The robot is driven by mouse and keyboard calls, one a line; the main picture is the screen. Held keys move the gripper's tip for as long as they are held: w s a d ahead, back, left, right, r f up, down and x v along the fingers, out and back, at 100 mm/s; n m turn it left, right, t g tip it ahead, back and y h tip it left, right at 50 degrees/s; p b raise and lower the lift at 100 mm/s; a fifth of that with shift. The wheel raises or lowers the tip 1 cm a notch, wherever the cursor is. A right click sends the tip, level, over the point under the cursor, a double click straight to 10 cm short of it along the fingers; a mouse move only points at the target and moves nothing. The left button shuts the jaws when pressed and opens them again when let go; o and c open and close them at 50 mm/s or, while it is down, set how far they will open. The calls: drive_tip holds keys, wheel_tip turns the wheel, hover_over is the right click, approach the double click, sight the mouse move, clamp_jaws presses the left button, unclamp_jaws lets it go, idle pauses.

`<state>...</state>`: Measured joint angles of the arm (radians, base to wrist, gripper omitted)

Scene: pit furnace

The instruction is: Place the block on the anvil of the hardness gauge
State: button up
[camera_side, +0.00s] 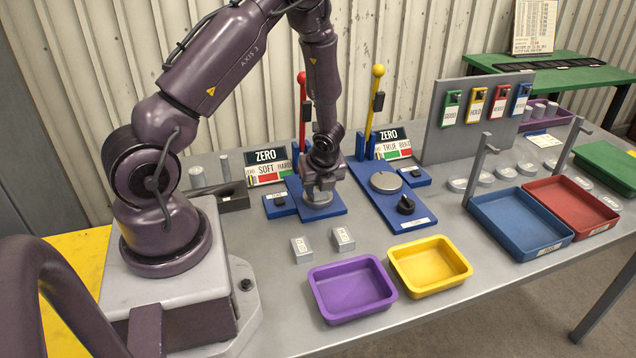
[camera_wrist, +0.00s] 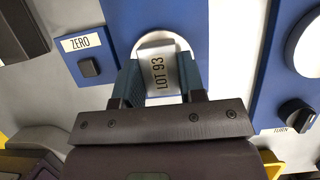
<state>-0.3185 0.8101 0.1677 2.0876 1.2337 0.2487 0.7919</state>
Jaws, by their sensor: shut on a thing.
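My gripper (camera_side: 319,187) is shut on a silver block (camera_wrist: 160,72) marked LOT 93, which shows between the fingers (camera_wrist: 161,82) in the wrist view. The hardness gauge has a blue base (camera_side: 334,210), a red-knobbed lever (camera_side: 302,78) and a SOFT/HARD display (camera_side: 268,167). Its round, pale anvil (camera_wrist: 151,37) shows around the far end of the block in the wrist view, and below my gripper in the side view (camera_side: 319,200). The block is over the anvil; I cannot tell whether it touches. In the side view my gripper mostly hides the block.
Beside it stands a TRUE/BENT gauge with a yellow-knobbed lever (camera_side: 378,72) and a round plate (camera_side: 386,182). Two more blocks (camera_side: 301,250) (camera_side: 343,239) lie in front. Purple (camera_side: 350,309), yellow (camera_side: 441,284), blue (camera_side: 512,244) and red (camera_side: 590,228) trays stand to the right.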

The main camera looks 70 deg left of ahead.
drive_tip(key=o, duration=1.1)
drive_tip(key=s+d+r+n+t, duration=0.1)
drive_tip(key=d+r+n, duration=0.45)
drive_tip(key=r, duration=0.65)
drive_tip(key=s+d+r+n+t, duration=0.15)
drive_tip(key=d+r+n, duration=0.25)
drive_tip(key=d+r, duration=0.55)
drive_tip(key=shift+s+d+r+n+t+h, duration=0.5)
drive_tip(key=shift+s+d+r+n+h, duration=0.25)
drive_tip(key=shift+s+d+r+n, duration=0.7)
drive_tip(key=shift+s+d+r+n+t+h, duration=0.65)
drive_tip(key=shift+s+r+n, duration=0.65)
drive_tip(key=shift+r, duration=0.5)
drive_tip(key=shift+s+d+r+n+t+h, duration=0.4)
drive_tip(key=shift+s+d+r+n+h, duration=0.4)
drive_tip(key=shift+s+d+r+n, duration=0.65)
drive_tip(key=shift+w+a+r, duration=0.2)
drive_tip(key=shift+w, duration=0.05)
